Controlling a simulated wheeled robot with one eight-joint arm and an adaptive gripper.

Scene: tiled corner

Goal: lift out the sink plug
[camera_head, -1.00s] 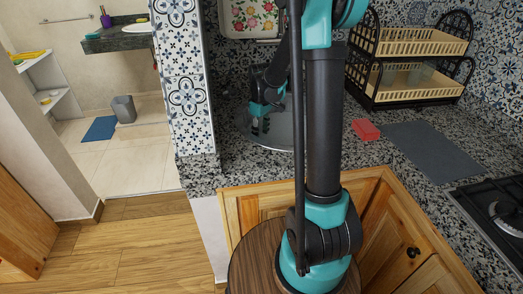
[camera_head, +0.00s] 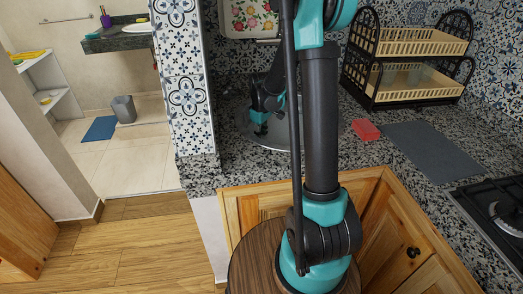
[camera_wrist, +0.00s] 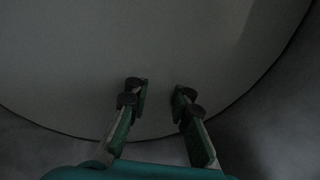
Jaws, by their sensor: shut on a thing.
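The round grey sink (camera_head: 270,137) is set in the speckled counter, partly behind my upright arm in the head view. My gripper (camera_head: 261,131) reaches down into the sink, fingers pointing down. In the wrist view, the two fingers of my gripper (camera_wrist: 160,92) stand a narrow gap apart in front of a large pale round surface with a curved edge. They are shut on the sink plug, but the plug itself is too dark and small to make out between the fingertips.
A red sponge (camera_head: 365,129) and a dark grey mat (camera_head: 431,150) lie right of the sink. A two-tier dish rack (camera_head: 408,84) stands behind them. A floral tray (camera_head: 252,19) is at the back wall. A gas hob (camera_head: 500,207) is at the right edge.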

